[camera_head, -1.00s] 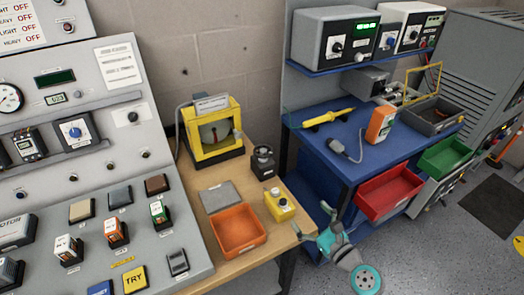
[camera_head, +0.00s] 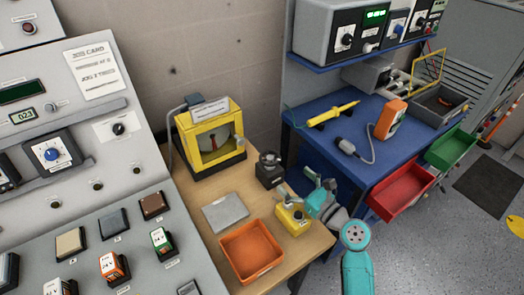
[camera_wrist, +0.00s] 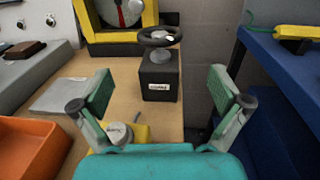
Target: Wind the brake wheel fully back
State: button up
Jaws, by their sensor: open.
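The brake wheel (camera_wrist: 160,38) is a dark handwheel with a pale hub, lying roughly flat on a short post above a black box (camera_wrist: 159,81) with a small white label. In the head view the wheel (camera_head: 269,159) sits on its box on the wooden bench, near the back right edge. My gripper (camera_wrist: 160,95) is open and empty. Its two grey-green fingers are spread wide, on either side of the box in the wrist view but nearer the camera. In the head view my gripper (camera_head: 302,188) is in front and to the right of the wheel, apart from it.
A yellow block with a grey knob (camera_head: 292,217) stands close under my gripper. A yellow-framed gauge (camera_head: 208,140) is behind left. A grey plate (camera_head: 225,212) and an orange tray (camera_head: 251,250) lie left. The blue workbench (camera_head: 330,140) and red bin (camera_head: 402,190) are right.

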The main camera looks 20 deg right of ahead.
aim_at(263, 152)
jog(key=x, duration=1.1)
jog(key=shift+w+a, duration=0.15)
jog(key=shift+w, duration=0.1)
jog(key=c, duration=1.2)
